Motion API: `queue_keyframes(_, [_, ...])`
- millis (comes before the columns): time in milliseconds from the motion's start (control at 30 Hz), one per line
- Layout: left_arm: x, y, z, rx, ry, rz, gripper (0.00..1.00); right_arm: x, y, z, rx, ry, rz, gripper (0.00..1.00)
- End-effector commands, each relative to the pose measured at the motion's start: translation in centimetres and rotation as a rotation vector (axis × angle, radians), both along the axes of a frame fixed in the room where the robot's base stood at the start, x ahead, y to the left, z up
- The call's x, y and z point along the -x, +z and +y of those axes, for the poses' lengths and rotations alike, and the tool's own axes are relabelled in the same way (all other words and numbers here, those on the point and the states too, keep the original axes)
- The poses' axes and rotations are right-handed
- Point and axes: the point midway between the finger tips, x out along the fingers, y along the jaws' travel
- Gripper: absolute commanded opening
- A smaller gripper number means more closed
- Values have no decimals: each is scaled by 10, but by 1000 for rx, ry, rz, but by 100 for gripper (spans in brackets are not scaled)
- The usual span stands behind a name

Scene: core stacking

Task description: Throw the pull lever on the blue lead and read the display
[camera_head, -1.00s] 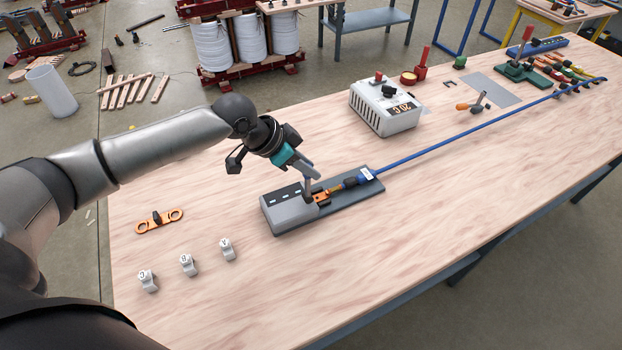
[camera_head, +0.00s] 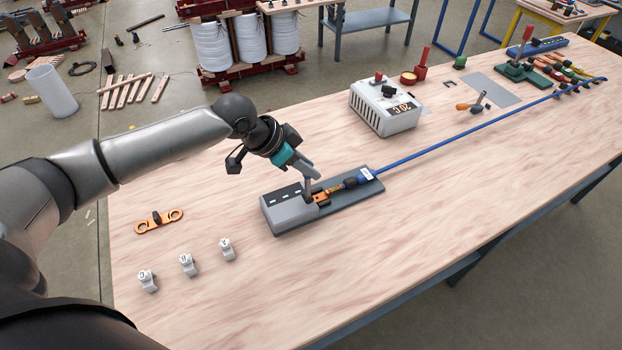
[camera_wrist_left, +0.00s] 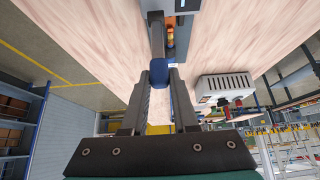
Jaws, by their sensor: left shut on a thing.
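The tester is a grey block (camera_head: 287,214) on a dark base plate (camera_head: 350,203), in the middle of the table. Its dark display (camera_head: 283,193) on top shows only dashes. A grey lever (camera_head: 307,190) stands up at the block's right end. The blue lead (camera_head: 455,138) runs from the far right to the tester, with its end at an orange part (camera_head: 320,197) beside the lever. My left gripper (camera_head: 309,172) is at the lever's top. In the left wrist view its fingers (camera_wrist_left: 160,80) are shut on the lever's blue grip (camera_wrist_left: 159,68). My right gripper is not in view.
Three small white numbered pieces (camera_head: 187,264) and an orange two-ring part (camera_head: 159,220) lie at the left. A green-based hand tool (camera_head: 520,70) stands far right. The front of the table is clear.

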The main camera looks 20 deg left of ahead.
Motion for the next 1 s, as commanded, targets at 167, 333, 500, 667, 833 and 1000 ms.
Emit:
queue_keyframes(167, [0,0,0,-1,0,1,0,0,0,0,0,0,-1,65])
queue_keyframes(333, [1,0,1,-1,0,1,0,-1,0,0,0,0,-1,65])
queue_keyframes(500, [6,-2,6,-2,1,3,0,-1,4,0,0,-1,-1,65])
queue_keyframes(667, [15,-4,14,-4,2,7,0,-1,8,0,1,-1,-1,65])
queue_keyframes(833, [23,-5,21,-4,2,7,0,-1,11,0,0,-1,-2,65])
queue_keyframes(1000, [24,-6,21,-4,1,6,0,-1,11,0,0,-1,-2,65])
